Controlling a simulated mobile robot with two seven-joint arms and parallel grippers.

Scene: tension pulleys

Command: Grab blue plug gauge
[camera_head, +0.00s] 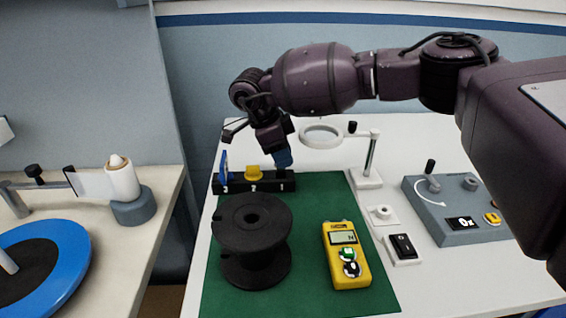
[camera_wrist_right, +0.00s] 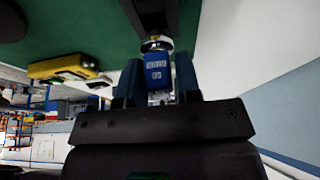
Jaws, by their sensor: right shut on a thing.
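The blue plug gauge (camera_wrist_right: 157,68) has white lettering and sits between the two fingers of my right gripper (camera_wrist_right: 158,80) in the right wrist view. The gripper is shut on it. Its metal end points at the black rack (camera_wrist_right: 150,14); I cannot tell whether it is seated in it. In the head view my right gripper (camera_head: 281,157) is over the slot marked 1 of the black rack (camera_head: 238,186), and the gauge is hard to tell from the fingers. My left gripper is not in view.
The rack also holds a yellow piece (camera_head: 254,172) at 2 and a blue piece (camera_head: 223,166) at 3. A black spool (camera_head: 252,225) and a yellow meter (camera_head: 345,240) stand on the green mat (camera_head: 308,290). A magnifier stand (camera_head: 370,158) is close by on the right.

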